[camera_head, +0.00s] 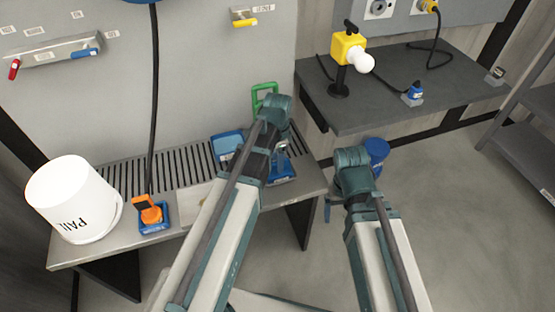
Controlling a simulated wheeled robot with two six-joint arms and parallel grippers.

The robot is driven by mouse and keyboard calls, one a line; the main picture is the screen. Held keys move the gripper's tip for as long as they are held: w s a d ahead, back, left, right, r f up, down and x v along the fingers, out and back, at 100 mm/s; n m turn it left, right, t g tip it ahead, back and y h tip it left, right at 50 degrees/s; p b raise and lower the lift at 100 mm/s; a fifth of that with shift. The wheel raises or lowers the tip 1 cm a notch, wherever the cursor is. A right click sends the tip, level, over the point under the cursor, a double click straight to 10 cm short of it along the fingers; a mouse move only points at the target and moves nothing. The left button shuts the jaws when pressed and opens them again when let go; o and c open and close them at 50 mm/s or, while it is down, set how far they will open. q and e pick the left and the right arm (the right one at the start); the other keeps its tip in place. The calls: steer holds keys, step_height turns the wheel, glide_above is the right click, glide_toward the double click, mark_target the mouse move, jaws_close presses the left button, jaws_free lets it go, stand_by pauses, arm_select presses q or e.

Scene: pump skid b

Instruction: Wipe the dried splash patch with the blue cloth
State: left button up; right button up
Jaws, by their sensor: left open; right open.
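A pale beige patch (196,194), seemingly the dried splash, lies on the bench top left of my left arm, which partly covers it. A blue piece (227,144) lies behind that arm on the slatted part of the bench; it may be the cloth, but I cannot tell for sure. My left gripper (281,150) is open, mostly hidden by its own arm, over the bench's right end near a blue item (283,172). My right gripper (328,208) is open, mostly hidden under its arm, off the bench's right end. I see nothing held in either.
A white pail (73,200) stands at the bench's left end. An orange-and-blue device (150,213) with a black hanging cable is beside it. A green frame (264,95) stands behind my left arm. A dark shelf (430,95) carries a yellow lamp (349,50). A blue container (376,150) is below.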

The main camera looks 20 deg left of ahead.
arm_select(q)
step_height(320, 180, up, 14)
steer(key=p, duration=1.3)
steer(key=shift+f, duration=0.25)
steer(key=s+d+r+n+p, duration=0.2)
steer(key=s+d+n, duration=0.1)
steer(key=s+d, duration=0.2)
steer(key=s+d+r+n+y+p, duration=0.1)
steer(key=s+d+r+n+p, duration=0.2)
steer(key=s, duration=0.6)
steer(key=shift+s+d+n, duration=0.2)
steer(key=shift+d+n, duration=0.5)
steer(key=shift+d, duration=0.55)
steer(key=shift+a, duration=0.1)
